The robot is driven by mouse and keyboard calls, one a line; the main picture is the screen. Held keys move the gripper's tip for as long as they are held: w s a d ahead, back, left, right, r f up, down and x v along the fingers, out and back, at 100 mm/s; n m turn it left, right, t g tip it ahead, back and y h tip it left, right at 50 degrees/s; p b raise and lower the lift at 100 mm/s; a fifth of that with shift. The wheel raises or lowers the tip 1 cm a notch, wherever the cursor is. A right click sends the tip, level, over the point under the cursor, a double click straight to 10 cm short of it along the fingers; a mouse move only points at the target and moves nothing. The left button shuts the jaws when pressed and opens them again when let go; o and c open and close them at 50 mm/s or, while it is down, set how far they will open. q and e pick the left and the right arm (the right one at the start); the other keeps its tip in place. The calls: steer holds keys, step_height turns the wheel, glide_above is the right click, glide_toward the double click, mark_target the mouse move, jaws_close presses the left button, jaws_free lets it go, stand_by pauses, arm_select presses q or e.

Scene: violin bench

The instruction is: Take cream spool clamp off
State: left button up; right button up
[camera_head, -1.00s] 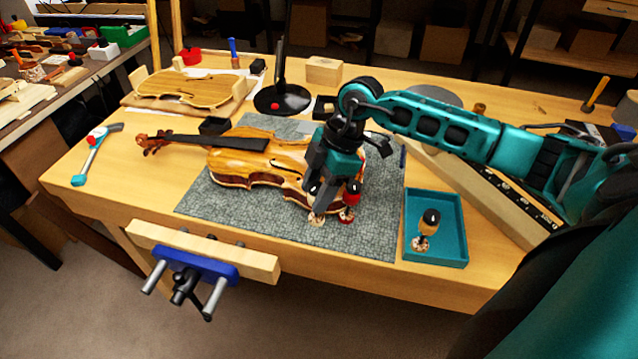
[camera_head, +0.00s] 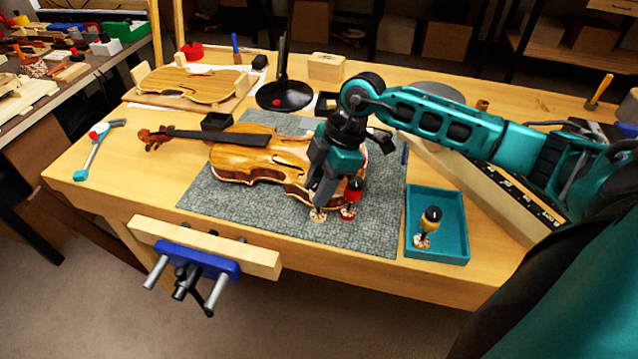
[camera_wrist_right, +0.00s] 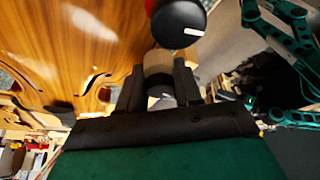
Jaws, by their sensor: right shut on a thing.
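The violin (camera_head: 245,160) lies on a grey mat (camera_head: 210,200), its neck to the left. My right gripper (camera_head: 320,196) is at the violin's near right edge. In the right wrist view its dark fingers (camera_wrist_right: 160,92) are shut on the cream spool clamp (camera_wrist_right: 158,62), around its pale cylinder. In the head view the clamp's pale lower disc (camera_head: 317,214) shows below the fingers; the rest is mostly hidden. A red spool clamp (camera_head: 354,190) stands close to its right on the violin's edge. Its black knob (camera_wrist_right: 180,22) shows in the wrist view. My left gripper is not in view.
A teal tray (camera_head: 466,240) to the right holds a spool clamp with a black top (camera_head: 430,218). A lamp base (camera_head: 284,96) and a violin plate in a cradle (camera_head: 188,84) stand behind. A blue vise (camera_head: 198,260) is on the bench front.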

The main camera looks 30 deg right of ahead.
steer(key=shift+s+a+p, duration=0.3)
steer(key=shift+a+p, duration=0.05)
stand_by(0.6)
steer(key=shift+s+a, duration=0.2)
stand_by(0.6)
steer(key=shift+s+a+p, duration=0.65)
steer(key=shift+a+p, duration=0.15)
step_height(320, 180, up, 7)
stand_by(0.8)
